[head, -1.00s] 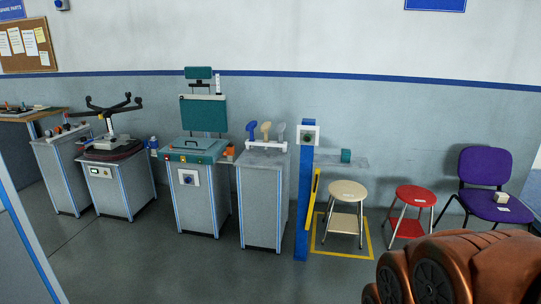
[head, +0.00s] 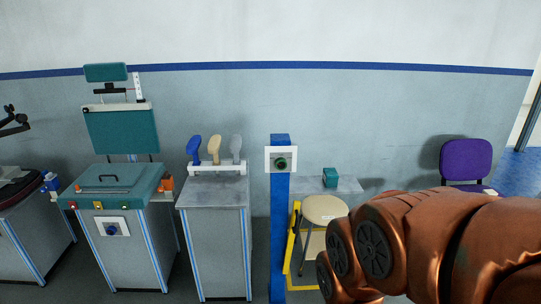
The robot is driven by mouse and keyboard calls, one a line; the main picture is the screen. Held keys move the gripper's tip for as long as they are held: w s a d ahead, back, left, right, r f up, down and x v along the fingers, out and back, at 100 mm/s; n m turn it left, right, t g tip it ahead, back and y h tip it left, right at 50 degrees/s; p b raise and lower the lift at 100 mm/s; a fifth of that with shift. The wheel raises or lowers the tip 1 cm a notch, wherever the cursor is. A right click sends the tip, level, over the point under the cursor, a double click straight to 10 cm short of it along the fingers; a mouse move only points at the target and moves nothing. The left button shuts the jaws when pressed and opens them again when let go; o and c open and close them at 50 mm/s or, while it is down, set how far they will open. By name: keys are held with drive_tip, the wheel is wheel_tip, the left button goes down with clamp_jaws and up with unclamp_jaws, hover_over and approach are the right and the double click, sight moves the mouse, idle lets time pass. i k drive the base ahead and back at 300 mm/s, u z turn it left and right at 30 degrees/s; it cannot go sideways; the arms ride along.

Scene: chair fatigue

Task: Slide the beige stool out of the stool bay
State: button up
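The beige stool (head: 322,208) stands in the stool bay, to the right of the blue post (head: 280,225). Its round seat and a left leg show; my copper-coloured arm hides its right and lower parts. A yellow floor outline (head: 291,262) shows beside the stool's left side. A small shelf with a green block (head: 330,177) is behind the stool against the wall. My arm reaches in from the lower right; my gripper's fingers cannot be made out.
A grey cabinet (head: 215,235) with blue, beige and grey handles stands left of the post. A green-topped machine (head: 112,190) is further left. A purple chair (head: 466,160) is at the right, partly behind my arm. The red stool is not visible.

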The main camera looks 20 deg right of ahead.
sight(319, 211)
drive_tip(key=z, duration=0.4)
drive_tip(key=i, duration=1.25)
drive_tip(key=z, duration=0.4)
